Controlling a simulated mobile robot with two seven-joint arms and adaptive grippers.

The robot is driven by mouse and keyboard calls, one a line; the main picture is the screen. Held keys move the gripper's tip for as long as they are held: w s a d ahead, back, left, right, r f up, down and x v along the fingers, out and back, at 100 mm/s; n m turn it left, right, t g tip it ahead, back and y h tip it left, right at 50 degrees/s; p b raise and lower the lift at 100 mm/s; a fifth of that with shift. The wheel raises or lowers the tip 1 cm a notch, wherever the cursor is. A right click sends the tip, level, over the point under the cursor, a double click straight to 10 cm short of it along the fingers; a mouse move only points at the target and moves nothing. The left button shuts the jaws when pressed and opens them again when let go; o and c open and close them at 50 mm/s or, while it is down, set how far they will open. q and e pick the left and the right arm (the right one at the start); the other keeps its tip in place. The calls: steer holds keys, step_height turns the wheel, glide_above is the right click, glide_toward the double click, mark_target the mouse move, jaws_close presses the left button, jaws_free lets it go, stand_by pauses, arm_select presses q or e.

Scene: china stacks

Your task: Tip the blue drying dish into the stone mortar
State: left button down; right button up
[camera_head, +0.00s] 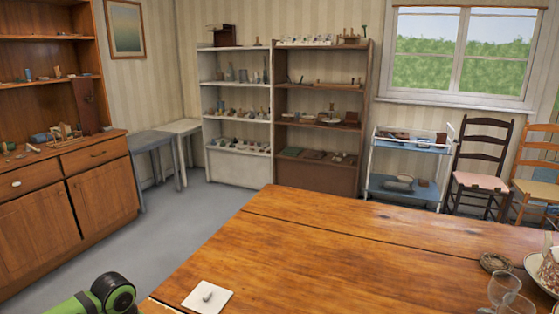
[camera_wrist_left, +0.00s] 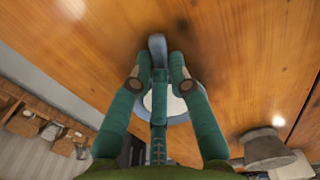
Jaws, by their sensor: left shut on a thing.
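In the left wrist view, my left gripper (camera_wrist_left: 160,82) is shut on the blue dish (camera_wrist_left: 157,44). The dish's blue rim shows beyond and beside the fingers, and a pale inside shows between them; much of it is hidden. A grey stone vessel, which looks like the mortar (camera_wrist_left: 264,147), stands on the wooden table at the lower right of that view, apart from the dish. I cannot see into it. In the head view only a green and black part of my left arm shows at the lower left; the dish and mortar are not visible. My right gripper is not in view.
The wooden table (camera_head: 350,250) is mostly clear. A white tile (camera_head: 192,293) with a small grey piece (camera_head: 208,296) lies near its left edge. Clear glasses (camera_head: 504,286), a woven ring (camera_head: 495,262) and a bowl stand at the right. Shelves and chairs are behind.

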arm_select(q)
steer(key=shift+d+r+p, duration=0.1)
steer(key=shift+r+p, duration=1.7)
steer(key=shift+r, duration=0.75)
